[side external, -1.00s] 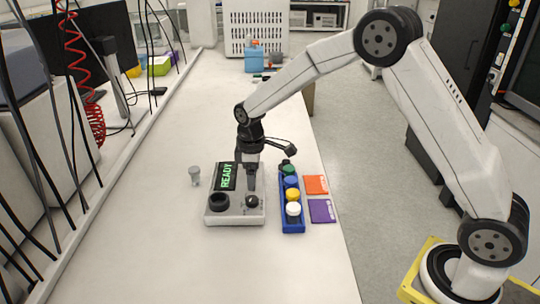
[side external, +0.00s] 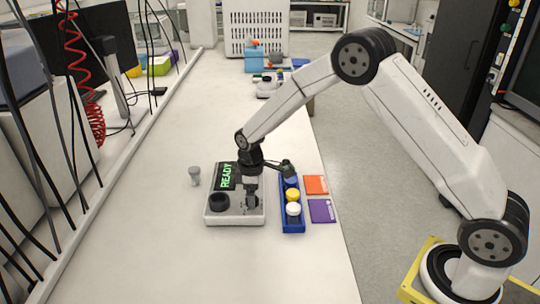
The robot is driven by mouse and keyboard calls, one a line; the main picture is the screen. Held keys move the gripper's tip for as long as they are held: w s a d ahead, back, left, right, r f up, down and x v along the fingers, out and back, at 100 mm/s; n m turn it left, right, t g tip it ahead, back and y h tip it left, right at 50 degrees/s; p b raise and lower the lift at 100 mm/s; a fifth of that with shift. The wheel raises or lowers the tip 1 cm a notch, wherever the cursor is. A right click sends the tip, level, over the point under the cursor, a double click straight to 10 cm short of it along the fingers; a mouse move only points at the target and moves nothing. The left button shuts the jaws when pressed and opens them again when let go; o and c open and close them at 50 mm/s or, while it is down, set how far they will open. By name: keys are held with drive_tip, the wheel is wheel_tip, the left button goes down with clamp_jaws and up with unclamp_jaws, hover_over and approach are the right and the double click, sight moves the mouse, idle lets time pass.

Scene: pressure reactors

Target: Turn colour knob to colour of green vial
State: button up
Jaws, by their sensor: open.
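A grey reactor unit (side external: 235,216) sits on the bench, with a dark display (side external: 225,176) reading READY in green. A large black knob (side external: 219,202) is at its front left. My gripper (side external: 250,203) points down at the front right of the unit, over the place of a smaller dark knob. Its fingers are open and hide most of that knob; I cannot tell whether they touch it. A blue rack (side external: 292,226) right of the unit holds capped vials: white (side external: 293,209), yellow (side external: 292,194) and blue (side external: 291,181). The green-capped vial is hidden behind my wrist.
An orange card (side external: 316,185) and a purple card (side external: 322,211) lie right of the rack. Cables and boxes line the left edge. The bench left and front of the unit is clear.

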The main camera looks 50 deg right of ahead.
drive_tip(key=shift+f, duration=0.6)
clamp_jaws()
drive_tip(key=shift+m, duration=0.3)
drive_tip(key=m, duration=0.5)
drive_tip(key=shift+m, duration=0.4)
drive_tip(key=m, duration=0.5)
drive_tip(key=shift+m, duration=0.3)
